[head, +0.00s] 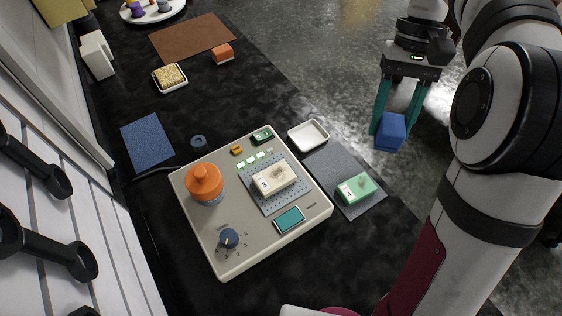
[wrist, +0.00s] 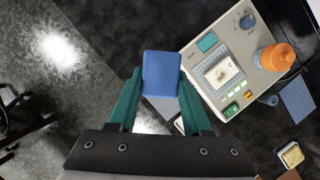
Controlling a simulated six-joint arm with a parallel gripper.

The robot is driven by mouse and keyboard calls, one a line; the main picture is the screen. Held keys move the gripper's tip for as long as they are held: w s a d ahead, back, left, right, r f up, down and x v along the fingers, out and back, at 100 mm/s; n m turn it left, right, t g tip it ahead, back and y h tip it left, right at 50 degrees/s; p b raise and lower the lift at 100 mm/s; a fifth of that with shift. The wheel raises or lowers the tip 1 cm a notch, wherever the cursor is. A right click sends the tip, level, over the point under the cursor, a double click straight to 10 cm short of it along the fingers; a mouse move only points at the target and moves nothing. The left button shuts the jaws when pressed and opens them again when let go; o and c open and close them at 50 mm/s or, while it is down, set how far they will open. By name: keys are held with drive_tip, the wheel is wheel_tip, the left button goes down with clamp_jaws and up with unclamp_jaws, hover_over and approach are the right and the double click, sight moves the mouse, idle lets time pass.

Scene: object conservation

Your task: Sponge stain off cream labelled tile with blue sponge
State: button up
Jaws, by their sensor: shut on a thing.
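My gripper (head: 394,112) is shut on a blue sponge (head: 390,132), held in the air to the right of the counter, over the floor in the head view. The sponge also shows between the green fingers in the wrist view (wrist: 161,74). A cream tile (head: 275,179) with a label and a brownish stain lies on the perforated grey pad of a beige device (head: 245,245). It also shows in the wrist view (wrist: 222,73). My gripper is well apart from the tile.
A white empty tray (head: 308,135) sits behind the device. An orange bottle (head: 205,184) and a blue knob (head: 228,238) rise from the device. A dish with a yellowish sponge (head: 170,77), an orange block (head: 223,53) and a blue mat (head: 147,141) are farther back.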

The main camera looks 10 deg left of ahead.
drive_tip(key=shift+a, duration=0.1)
drive_tip(key=a+f+n+h, duration=0.2)
drive_tip(key=a+f+n, duration=0.3)
drive_tip(key=a, duration=0.5)
drive_tip(key=n+t+h, duration=0.1)
drive_tip(key=n, duration=0.3)
hover_over(270, 182)
drive_tip(key=w+a, duration=0.1)
wheel_tip(270, 182, down, 6)
drive_tip(key=shift+f, duration=3.7)
drive_tip(key=shift+w+d+f, duration=0.15)
drive_tip(key=shift+w+f, duration=0.1)
drive_tip(key=shift+w+d, duration=2.4)
drive_tip(key=shift+d, duration=0.05)
drive_tip(key=shift+s+a, duration=2.6)
wheel_tip(270, 182, up, 8)
